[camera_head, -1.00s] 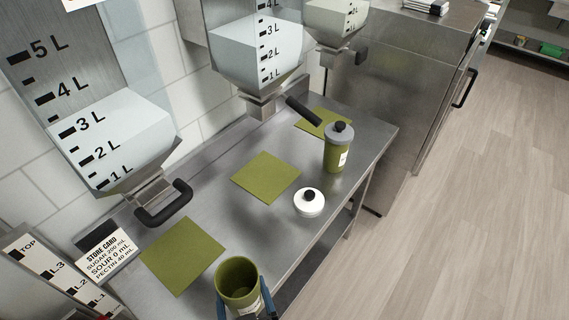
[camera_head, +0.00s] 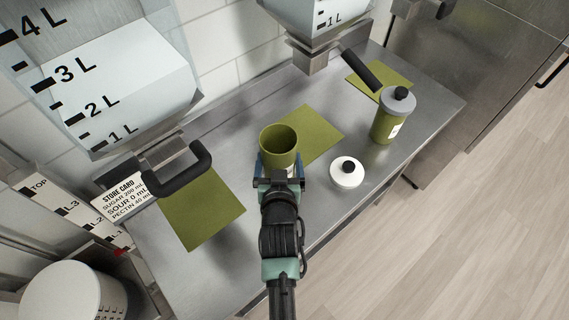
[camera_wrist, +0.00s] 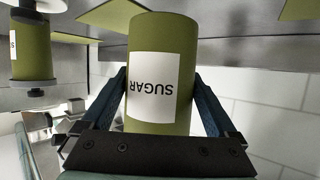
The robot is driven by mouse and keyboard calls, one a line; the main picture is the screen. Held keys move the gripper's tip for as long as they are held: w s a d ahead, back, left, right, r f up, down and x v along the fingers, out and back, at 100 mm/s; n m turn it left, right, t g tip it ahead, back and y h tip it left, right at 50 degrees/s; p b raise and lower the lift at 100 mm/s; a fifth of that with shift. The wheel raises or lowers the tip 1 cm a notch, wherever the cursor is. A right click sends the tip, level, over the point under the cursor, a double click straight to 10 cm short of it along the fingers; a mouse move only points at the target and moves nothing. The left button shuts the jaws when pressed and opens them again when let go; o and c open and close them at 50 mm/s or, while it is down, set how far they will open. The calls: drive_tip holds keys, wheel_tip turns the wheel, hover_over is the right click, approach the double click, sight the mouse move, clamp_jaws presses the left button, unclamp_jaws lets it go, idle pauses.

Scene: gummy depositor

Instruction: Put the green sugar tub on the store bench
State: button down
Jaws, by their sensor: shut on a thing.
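The green sugar tub (camera_head: 279,141) is open at the top and looks empty inside in the head view. My gripper (camera_head: 279,172) is shut on it, a finger on each side. In the wrist view the tub (camera_wrist: 160,104) fills the middle between the blue fingers of my gripper (camera_wrist: 162,105), its white SUGAR label upside down. The tub appears above the steel bench (camera_head: 262,222), in front of the middle green mat (camera_head: 312,136); its height over the bench is hard to tell.
A white lid (camera_head: 346,178) with a black knob lies right of the tub. A lidded green container (camera_head: 389,118) stands farther right. Hoppers with black handles (camera_head: 178,172) overhang the bench's back. Another mat (camera_head: 203,212) is bare at left. A store card (camera_head: 123,196) stands at far left.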

drive_tip(key=shift+w+f, duration=0.1)
drive_tip(key=shift+f, duration=2.15)
drive_tip(key=shift+f, duration=0.2)
unclamp_jaws()
